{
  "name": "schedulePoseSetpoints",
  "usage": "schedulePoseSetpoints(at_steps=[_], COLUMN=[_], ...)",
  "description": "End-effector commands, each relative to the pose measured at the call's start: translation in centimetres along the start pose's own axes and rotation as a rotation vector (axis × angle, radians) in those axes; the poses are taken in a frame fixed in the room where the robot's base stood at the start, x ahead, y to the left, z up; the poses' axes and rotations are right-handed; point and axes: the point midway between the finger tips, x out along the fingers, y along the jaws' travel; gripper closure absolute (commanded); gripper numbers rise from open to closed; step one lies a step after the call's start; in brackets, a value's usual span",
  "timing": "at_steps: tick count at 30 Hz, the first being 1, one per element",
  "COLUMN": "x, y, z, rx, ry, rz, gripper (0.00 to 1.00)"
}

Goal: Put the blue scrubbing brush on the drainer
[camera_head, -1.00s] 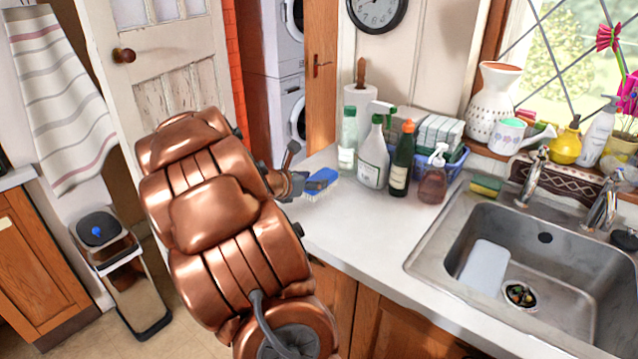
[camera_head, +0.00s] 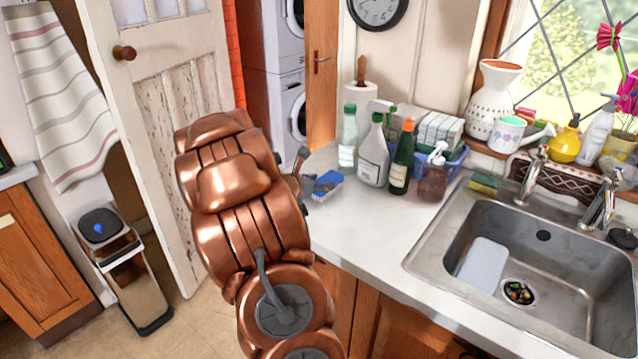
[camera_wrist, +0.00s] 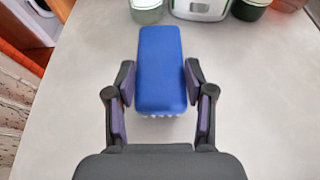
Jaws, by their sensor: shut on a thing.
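The blue scrubbing brush (camera_head: 328,181) is at the left end of the white worktop, left of the bottles. In the wrist view the brush (camera_wrist: 160,66) shows its flat blue back, with pale bristles just visible at its near edge. My gripper (camera_wrist: 160,88) has one finger on each long side of the brush and is shut on it. In the head view my gripper (camera_head: 308,187) is partly hidden by my copper-coloured arm. I cannot tell whether the bristles touch the worktop. I cannot make out a separate drainer in either view.
Several bottles, including a green one (camera_head: 403,158) and a soap pump (camera_head: 433,176), stand right of the brush by a blue basket (camera_head: 456,163). A sponge (camera_head: 485,183) lies behind the steel sink (camera_head: 425,258). The worktop (camera_head: 365,230) before the bottles is clear.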

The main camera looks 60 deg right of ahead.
Motion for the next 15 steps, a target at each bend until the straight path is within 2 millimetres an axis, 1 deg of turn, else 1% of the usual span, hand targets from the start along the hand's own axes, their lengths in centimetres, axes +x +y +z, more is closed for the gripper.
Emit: schedulePoseSetpoints(at_steps=[5, 6, 12, 15], x=[0.18, 0.11, 0.11, 0.11], y=[0.01, 0.02, 0.01, 0.01], z=[-0.41, -0.29, -0.27, -0.27], rx=[-0.001, -0.001, 0.000, 0.000], ry=[-0.001, -0.001, -0.001, -0.001], rz=[0.000, 0.000, 0.000, 0.000], gripper=[0.84, 0.43, 0.22, 0.22])
